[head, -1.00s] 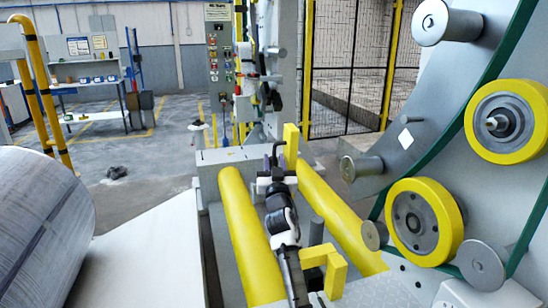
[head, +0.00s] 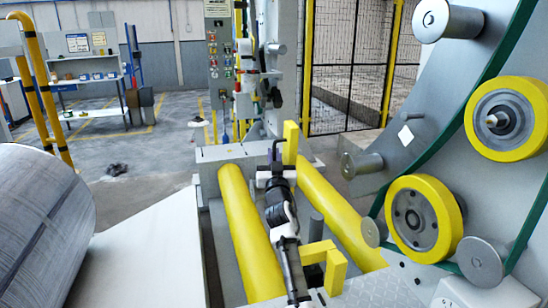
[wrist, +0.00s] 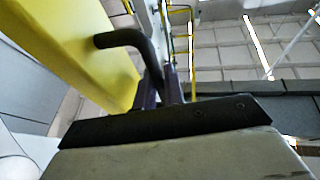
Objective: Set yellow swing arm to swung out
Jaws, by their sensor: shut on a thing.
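The yellow swing arm (head: 291,143) stands upright at the far end of the roller bed, between the two yellow rollers. In the wrist view its broad yellow face (wrist: 75,45) fills the upper left. A black bent handle (wrist: 128,40) sticks out from that face and runs down between my fingers. My gripper (head: 275,154) is beside the left of the swing arm and shut on the handle. In the wrist view my gripper's fingers (wrist: 163,92) close around the handle's lower part. The grasp itself is partly hidden by my gripper's dark body.
Yellow rollers (head: 250,235) and (head: 335,215) run along both sides of my arm. A yellow bracket (head: 325,255) stands close to my forearm. The big ring with yellow wheels (head: 425,220) is at right. A large coil (head: 40,230) lies at left.

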